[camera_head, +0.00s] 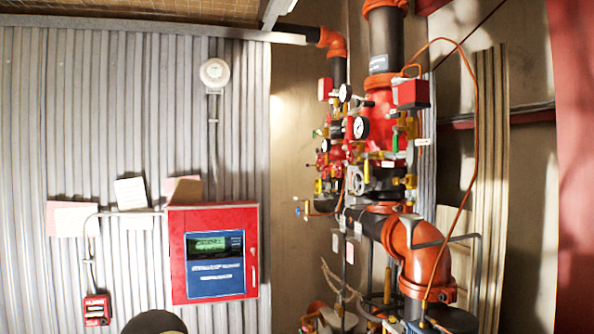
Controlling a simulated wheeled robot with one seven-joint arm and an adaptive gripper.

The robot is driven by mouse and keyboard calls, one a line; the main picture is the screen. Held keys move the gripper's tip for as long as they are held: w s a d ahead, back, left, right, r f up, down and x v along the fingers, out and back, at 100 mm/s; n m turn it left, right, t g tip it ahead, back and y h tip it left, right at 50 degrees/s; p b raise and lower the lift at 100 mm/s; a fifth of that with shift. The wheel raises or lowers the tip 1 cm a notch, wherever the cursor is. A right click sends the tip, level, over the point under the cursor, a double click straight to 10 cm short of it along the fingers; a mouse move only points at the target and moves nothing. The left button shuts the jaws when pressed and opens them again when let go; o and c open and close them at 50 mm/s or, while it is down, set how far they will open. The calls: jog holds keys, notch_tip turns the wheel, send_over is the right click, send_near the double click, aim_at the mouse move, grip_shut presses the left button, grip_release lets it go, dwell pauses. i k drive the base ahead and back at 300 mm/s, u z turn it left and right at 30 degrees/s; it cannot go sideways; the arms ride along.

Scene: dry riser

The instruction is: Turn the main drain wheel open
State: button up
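The riser assembly (380,110) of black pipe and red-orange fittings stands right of centre. Small valves, handles and gauges crowd its middle. My gripper is not in view. A dark rounded shape at the bottom edge may be part of my arm.
A red panel (213,254) with a screen hangs on the corrugated wall (130,130), near a small red box (96,310). A large orange elbow (420,254) and a grey bracket stand low right. An orange cable (470,150) loops beside the riser. More pipework fills the bottom centre.

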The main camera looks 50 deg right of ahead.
aim_at(337, 170)
jog(key=z, duration=0.25)
jog(key=i, duration=0.9)
jog(key=z, duration=0.65)
